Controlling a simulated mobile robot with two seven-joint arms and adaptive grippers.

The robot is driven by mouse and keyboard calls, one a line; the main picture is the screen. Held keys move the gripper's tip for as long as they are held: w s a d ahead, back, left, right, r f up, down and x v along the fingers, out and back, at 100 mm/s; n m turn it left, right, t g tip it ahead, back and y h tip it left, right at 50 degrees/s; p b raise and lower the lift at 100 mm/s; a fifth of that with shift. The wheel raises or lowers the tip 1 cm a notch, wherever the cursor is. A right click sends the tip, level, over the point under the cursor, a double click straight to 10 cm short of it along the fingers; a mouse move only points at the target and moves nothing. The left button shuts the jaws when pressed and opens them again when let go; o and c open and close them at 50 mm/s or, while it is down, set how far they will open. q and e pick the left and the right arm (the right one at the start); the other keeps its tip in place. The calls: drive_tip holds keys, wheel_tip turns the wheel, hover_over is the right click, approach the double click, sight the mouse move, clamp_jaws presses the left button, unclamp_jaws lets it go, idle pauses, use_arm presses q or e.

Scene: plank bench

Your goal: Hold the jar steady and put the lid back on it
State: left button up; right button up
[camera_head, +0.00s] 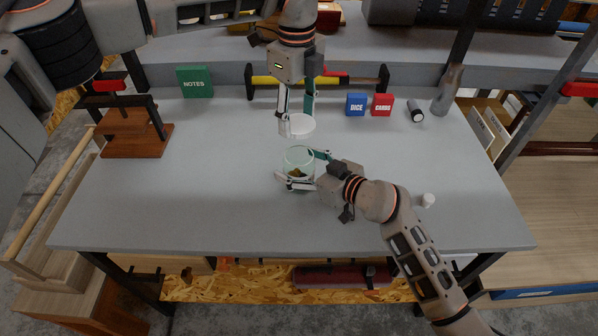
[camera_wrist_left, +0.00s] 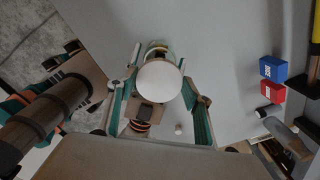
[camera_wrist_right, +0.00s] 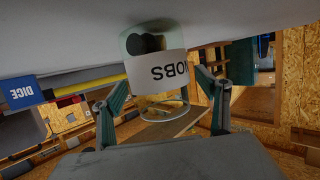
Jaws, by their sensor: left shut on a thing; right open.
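The glass jar (camera_head: 298,158) stands upright on the bench with dark contents low inside. Its label shows upside down in the right wrist view (camera_wrist_right: 155,72), with the letters "OBS" readable. My right gripper (camera_head: 303,170) is open, its fingers on either side of the jar near the bench. The white round lid (camera_head: 302,124) is gripped by my left gripper (camera_head: 296,121), roughly level and above and behind the jar in the head view. In the left wrist view the lid (camera_wrist_left: 159,83) sits between the fingertips and hides part of the jar (camera_wrist_left: 157,49).
A blue DICE box (camera_head: 356,104), red CARDS box (camera_head: 381,105), dark cylinder (camera_head: 415,111) and grey bottle (camera_head: 447,90) stand at the back right. A green NOTES box (camera_head: 195,82) is back left. The front left bench is clear.

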drive_tip(key=c, duration=1.7)
use_arm(q)
drive_tip(key=shift+f, duration=2.55)
drive_tip(key=shift+f, duration=0.1)
drive_tip(key=shift+f, duration=0.8)
drive_tip(key=shift+f, duration=0.55)
